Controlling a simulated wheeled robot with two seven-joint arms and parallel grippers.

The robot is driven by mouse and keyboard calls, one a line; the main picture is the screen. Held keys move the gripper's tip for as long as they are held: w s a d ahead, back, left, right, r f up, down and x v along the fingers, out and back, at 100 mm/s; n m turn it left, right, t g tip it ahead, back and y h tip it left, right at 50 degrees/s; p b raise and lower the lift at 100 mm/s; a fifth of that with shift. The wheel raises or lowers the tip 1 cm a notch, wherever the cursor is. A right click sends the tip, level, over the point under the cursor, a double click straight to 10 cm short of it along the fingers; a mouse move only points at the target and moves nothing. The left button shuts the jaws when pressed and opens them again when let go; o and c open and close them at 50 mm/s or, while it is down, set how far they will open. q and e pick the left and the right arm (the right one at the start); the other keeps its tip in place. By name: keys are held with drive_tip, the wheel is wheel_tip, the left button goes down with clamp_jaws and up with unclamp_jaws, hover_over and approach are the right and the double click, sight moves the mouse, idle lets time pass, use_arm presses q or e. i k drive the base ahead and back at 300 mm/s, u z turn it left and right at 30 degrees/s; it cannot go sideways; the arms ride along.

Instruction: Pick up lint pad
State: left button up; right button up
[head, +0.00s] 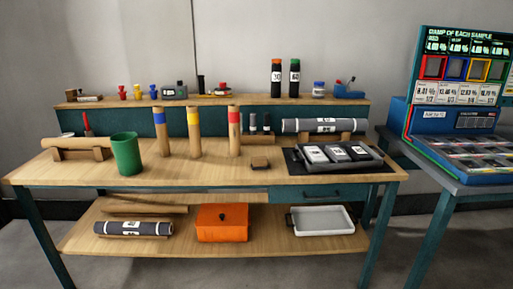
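I cannot tell for certain which thing is the lint pad. A small dark-topped brown block (260,163) lies flat on the wooden workbench (215,175), left of a black tray (374,152). Several grey pads with white labels (337,153) lie side by side in that tray. Neither of my grippers is in the head view, and nothing is seen being held.
A green cup (126,153) and several upright wooden posts (195,134) stand on the bench. A grey roll (322,125) rests on a cradle at the back. Below are another roll (132,228), an orange box (221,223) and a white tray (321,220).

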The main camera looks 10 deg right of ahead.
sight(258, 162)
drive_tip(key=z, duration=0.15)
drive_tip(key=i, duration=2.1)
drive_tip(key=z, duration=0.15)
